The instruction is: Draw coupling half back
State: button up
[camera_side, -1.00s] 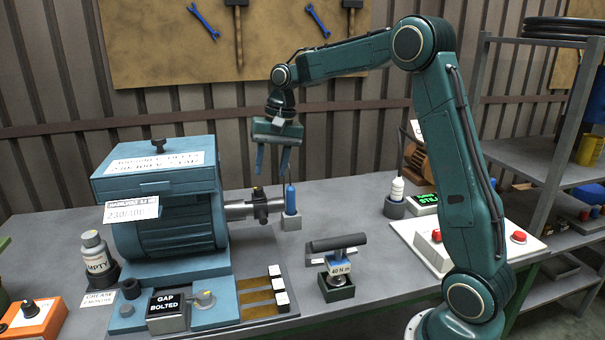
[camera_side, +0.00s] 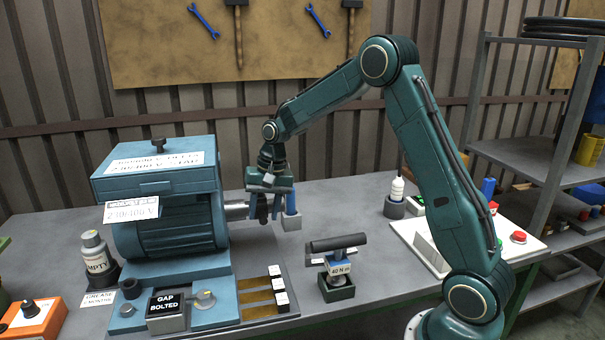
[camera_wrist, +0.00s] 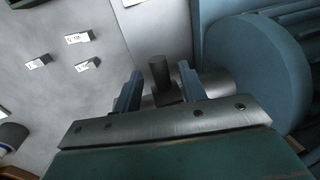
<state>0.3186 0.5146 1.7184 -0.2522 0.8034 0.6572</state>
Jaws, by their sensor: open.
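My gripper (camera_side: 264,217) is open and lowered over the coupling at the end of the motor shaft (camera_side: 236,211). In the wrist view its two blue fingers (camera_wrist: 160,84) stand on either side of a dark upright peg (camera_wrist: 159,72), which looks to be the coupling half's handle. A gap shows between the peg and each finger. In the side view the fingers hide most of the coupling. The blue motor (camera_side: 168,238) is to the left, and its round end (camera_wrist: 262,70) fills the right of the wrist view.
A torque tool labelled 40 N m (camera_side: 338,265) is at the front. Several white-labelled blocks (camera_side: 278,284) and a "GAP BOLTED" display (camera_side: 167,303) sit before the motor.

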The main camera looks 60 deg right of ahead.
jog(key=shift+f, duration=0.1)
grip_shut()
jog(key=shift+s+d, duration=1.75)
jog(key=shift+d, duration=0.05)
jog(key=shift+c, duration=0.9)
grip_release()
jog(key=shift+o, duration=0.9)
notch_tip(320, 180, up, 14)
jog(key=s+d, duration=0.1)
jog(key=s, duration=0.1)
jog(key=shift+d+f, duration=0.2)
jog(key=shift+d, duration=0.2)
